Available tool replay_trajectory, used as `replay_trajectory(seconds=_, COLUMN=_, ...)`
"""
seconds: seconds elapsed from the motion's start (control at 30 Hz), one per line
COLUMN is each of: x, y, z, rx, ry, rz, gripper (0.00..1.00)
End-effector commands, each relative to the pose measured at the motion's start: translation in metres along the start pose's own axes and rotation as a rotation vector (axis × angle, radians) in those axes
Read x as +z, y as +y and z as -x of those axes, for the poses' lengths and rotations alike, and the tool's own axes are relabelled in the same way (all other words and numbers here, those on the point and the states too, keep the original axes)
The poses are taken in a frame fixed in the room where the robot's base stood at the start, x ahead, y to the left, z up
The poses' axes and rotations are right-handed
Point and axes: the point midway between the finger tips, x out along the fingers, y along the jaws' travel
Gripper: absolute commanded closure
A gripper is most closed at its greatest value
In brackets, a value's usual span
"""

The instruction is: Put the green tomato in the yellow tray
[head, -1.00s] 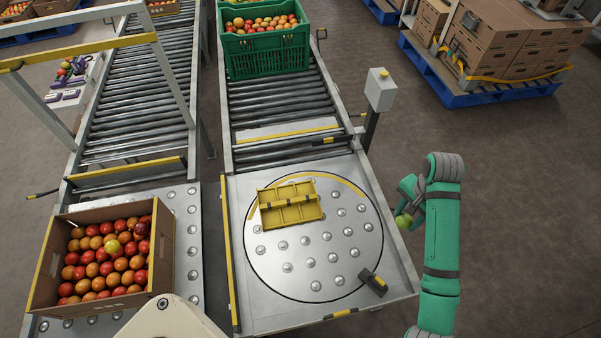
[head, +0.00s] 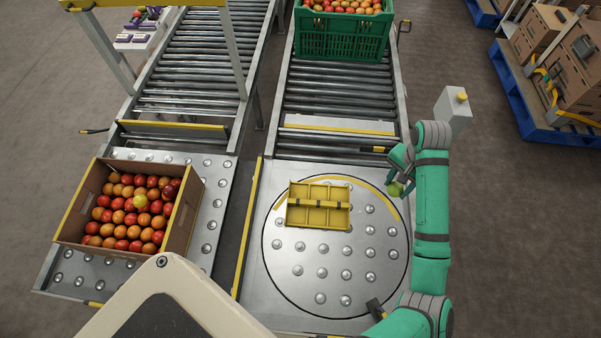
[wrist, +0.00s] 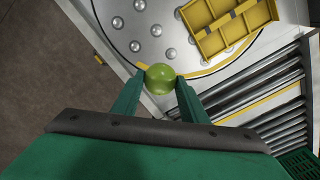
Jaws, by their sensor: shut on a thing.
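The green tomato (wrist: 160,77) is held between the two fingertips of my gripper (wrist: 158,82) in the wrist view. In the head view the tomato (head: 395,189) shows at the end of my gripper (head: 398,180), over the right edge of the turntable plate. The yellow tray (head: 318,227) lies on the round turntable, left of my gripper and apart from it. Its visible compartments look empty. It also shows at the top right of the wrist view (wrist: 208,45).
A cardboard box (head: 180,232) of red and orange tomatoes, with one yellow-green one on top, stands at left. A green crate (head: 342,38) of tomatoes sits on the rollers behind. A grey post box (head: 453,112) stands beyond my arm. The turntable (head: 335,270) has free room around the tray.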

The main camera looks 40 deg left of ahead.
Motion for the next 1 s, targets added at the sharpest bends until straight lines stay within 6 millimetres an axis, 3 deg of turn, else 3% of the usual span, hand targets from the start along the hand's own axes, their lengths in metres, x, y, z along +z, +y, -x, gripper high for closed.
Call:
replay_trajectory(seconds=0.27, x=0.039, y=-0.123, z=-0.045, rx=0.001, ry=0.002, rz=0.572, gripper=0.72)
replay_trajectory(seconds=0.5, x=0.098, y=-0.215, z=-0.090, rx=0.000, ry=0.001, rz=1.105, gripper=0.72)
replay_trajectory(seconds=0.7, x=0.139, y=-0.257, z=-0.120, rx=0.001, ry=0.000, rz=1.427, gripper=0.72)
replay_trajectory(seconds=1.0, x=0.160, y=-0.274, z=-0.138, rx=0.000, ry=-0.002, rz=1.574, gripper=0.72)
